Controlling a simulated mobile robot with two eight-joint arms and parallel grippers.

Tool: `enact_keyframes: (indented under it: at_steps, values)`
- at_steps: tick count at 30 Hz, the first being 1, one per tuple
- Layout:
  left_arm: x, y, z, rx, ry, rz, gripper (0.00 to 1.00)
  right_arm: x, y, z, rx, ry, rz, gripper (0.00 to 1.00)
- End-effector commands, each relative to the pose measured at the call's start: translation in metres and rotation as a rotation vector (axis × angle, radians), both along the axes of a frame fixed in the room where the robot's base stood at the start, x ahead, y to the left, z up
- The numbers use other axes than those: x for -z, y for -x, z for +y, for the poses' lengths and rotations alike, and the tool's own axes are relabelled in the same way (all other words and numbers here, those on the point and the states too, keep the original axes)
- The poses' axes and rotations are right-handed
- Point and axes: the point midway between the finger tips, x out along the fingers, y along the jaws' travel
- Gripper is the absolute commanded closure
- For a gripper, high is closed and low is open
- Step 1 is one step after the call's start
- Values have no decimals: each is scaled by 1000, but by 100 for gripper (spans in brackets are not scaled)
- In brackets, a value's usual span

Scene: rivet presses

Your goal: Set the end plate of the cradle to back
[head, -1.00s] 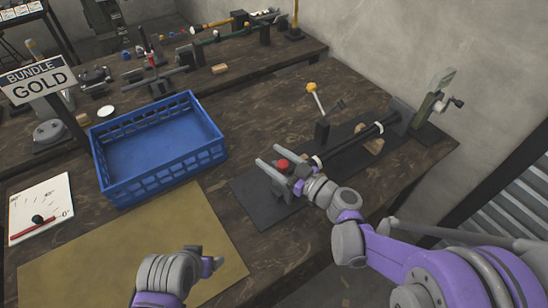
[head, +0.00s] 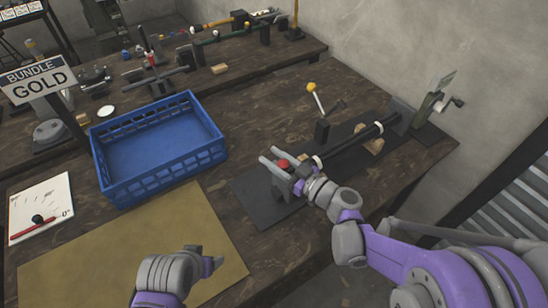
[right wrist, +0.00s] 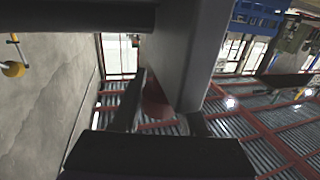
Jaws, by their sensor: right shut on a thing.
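The cradle stands on a dark base plate (head: 262,204) at the right of the bench. A dark rod (head: 350,150) with a white ring lies along it, running to an upright dark plate (head: 399,116) at the far right end. A red knob (head: 283,164) sits at the near left end. My right gripper (head: 269,157) is there, its two grey fingers either side of the knob and shut on it. In the right wrist view a dull red thing (right wrist: 156,100) shows between the fingers. The end plate's exact setting is hidden by my gripper. My left gripper (head: 213,264) hangs over the tan mat, its fingers unclear.
A blue crate (head: 205,163) stands left of the cradle, empty. A yellow-knobbed lever (head: 318,100) rises behind the rod. The tan mat (head: 90,260) is bare.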

Motion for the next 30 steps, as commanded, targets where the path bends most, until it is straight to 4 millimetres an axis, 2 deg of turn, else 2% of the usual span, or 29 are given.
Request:
enact_keyframes:
  at_steps: [23, 26, 30]
  values:
    - [0, 0, 0, 0, 0, 0, 25, 0, 0, 0, 0, 0, 0, 100]
    - [0, 0, 0, 0, 0, 0, 25, 0, 4, 6, -2, 0, 0, 100]
    - [1, 0, 0, 0, 0, 0, 25, 0, 23, 31, -7, -2, -1, 100]
